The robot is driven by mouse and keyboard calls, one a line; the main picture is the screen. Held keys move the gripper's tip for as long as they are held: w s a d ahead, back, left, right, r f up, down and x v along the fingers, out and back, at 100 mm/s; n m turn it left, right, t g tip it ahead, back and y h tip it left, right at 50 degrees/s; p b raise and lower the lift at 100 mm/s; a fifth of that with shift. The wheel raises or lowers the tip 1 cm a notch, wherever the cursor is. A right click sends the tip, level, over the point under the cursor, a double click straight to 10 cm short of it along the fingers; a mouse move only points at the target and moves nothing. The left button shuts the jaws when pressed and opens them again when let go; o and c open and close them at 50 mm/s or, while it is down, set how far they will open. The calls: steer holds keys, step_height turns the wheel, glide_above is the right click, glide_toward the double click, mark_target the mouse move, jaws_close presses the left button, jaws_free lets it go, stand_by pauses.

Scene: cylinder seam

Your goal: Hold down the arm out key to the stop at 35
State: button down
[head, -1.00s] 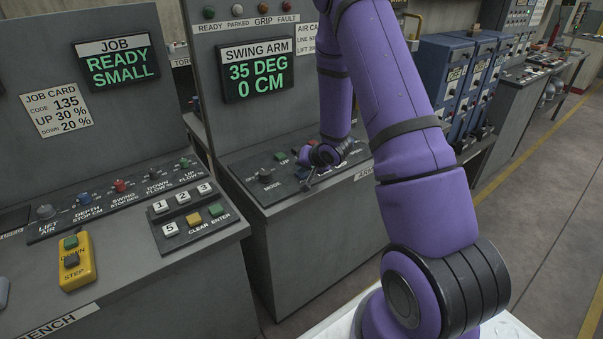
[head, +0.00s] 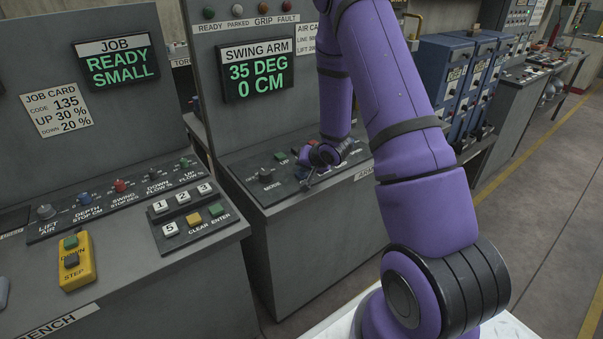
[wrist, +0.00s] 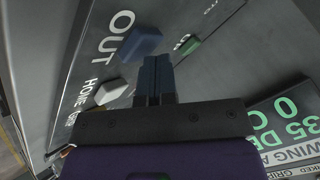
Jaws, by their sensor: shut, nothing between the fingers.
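The arm out key is a blue key (wrist: 140,42) beside the word OUT in the wrist view. My gripper (wrist: 156,62) is shut and empty, its fingertips just right of and below that key in the picture. A small gap shows between them, so the fingertips do not appear to press it. In the head view my gripper (head: 306,186) is low over the swing arm panel and covers part of its keys. The swing arm display (head: 256,77) reads 35 DEG and 0 CM; it also shows in the wrist view (wrist: 284,125).
A white key (wrist: 112,91) marked HOME and a green key (wrist: 188,46) lie close to the fingertips. A mode knob (head: 265,174) stands left on the same panel. The job bench with a number keypad (head: 183,205) is further left.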

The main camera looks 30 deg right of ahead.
steer(key=shift+r, duration=0.9)
steer(key=shift+r, duration=2.5)
